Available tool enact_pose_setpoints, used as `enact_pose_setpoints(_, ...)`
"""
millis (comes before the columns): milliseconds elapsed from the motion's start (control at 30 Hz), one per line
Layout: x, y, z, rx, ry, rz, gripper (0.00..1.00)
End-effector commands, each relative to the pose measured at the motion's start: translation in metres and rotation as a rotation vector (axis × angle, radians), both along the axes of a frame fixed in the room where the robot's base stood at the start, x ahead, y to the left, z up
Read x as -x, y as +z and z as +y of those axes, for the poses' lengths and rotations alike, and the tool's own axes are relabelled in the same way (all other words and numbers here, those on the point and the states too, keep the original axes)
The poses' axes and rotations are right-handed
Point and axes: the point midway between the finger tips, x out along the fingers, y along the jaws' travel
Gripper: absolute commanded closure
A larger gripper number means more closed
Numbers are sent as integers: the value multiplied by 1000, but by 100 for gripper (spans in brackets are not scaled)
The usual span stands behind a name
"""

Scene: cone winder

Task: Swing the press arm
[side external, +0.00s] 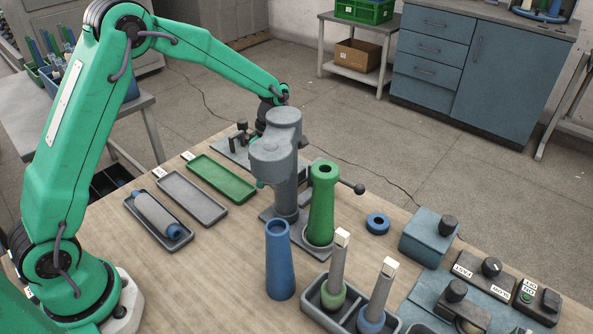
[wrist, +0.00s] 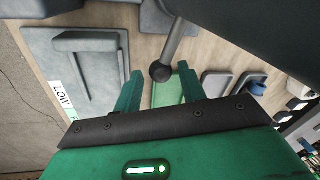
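The grey press (side external: 284,165) stands near the middle of the table in the side external view, its thick head over a column. A rod with a dark ball knob (side external: 358,188) sticks out to the right of the green cone. In the wrist view a grey rod ends in a dark ball (wrist: 160,73); I cannot tell if it is the same one. My gripper (wrist: 157,69) has its two green fingers apart, with the ball between them in the picture; contact cannot be told. In the side external view the press hides my gripper.
A green cone (side external: 321,205) stands right beside the press, and a blue cone (side external: 279,260) stands in front. Green (side external: 222,178) and grey (side external: 191,199) trays lie left. A two-compartment rack (side external: 316,309) and control boxes (side external: 429,235) crowd the front right. Bare table lies at the front left.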

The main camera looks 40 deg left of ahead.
Motion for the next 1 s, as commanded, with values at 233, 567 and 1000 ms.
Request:
enact_pose_setpoints(233, 0, 0, -2, 0, -4, 1, 52)
enact_pose_setpoints(567, -3, 12, -2, 0, -6, -2, 52)
enact_pose_setpoints(1000, -12, 64, -2, 0, -4, -1, 52)
